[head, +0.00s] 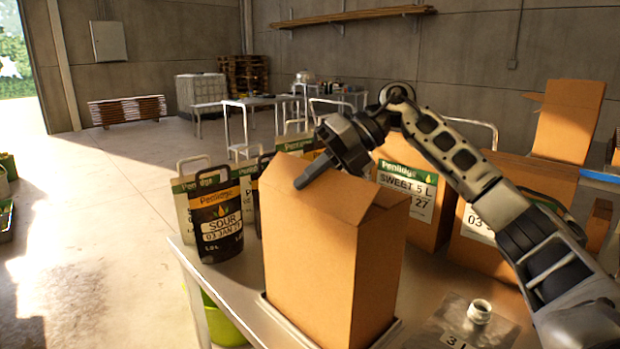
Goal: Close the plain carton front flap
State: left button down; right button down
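The plain carton (308,262) stands upright on a pale tray at the near end of the table, with no label on the sides I see. Its top flaps are raised at least in part: one panel (346,200) rises at the near side and a narrower one slants at the right. My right gripper (302,183) reaches in from the right over the carton's top, with its dark finger at the upper edge of the near panel. I cannot tell whether it touches. Only one finger bar shows clearly, so its opening is unclear. My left gripper is out of view.
Dark Penllage pouches (217,222) stand close left of the carton. Labelled cartons (415,207) stand behind it and to the right. A clear pouch with a white cap (480,311) lies at the front right of the table (240,295). The floor at left is open.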

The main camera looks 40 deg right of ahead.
jog(key=shift+d+f+y, duration=0.1)
jog(key=shift+y, duration=0.2)
jog(key=c, duration=1.6)
grip_release()
jog(key=shift+c, duration=0.2)
jog(key=p+v, duration=0.1)
jog(key=v, duration=1.5)
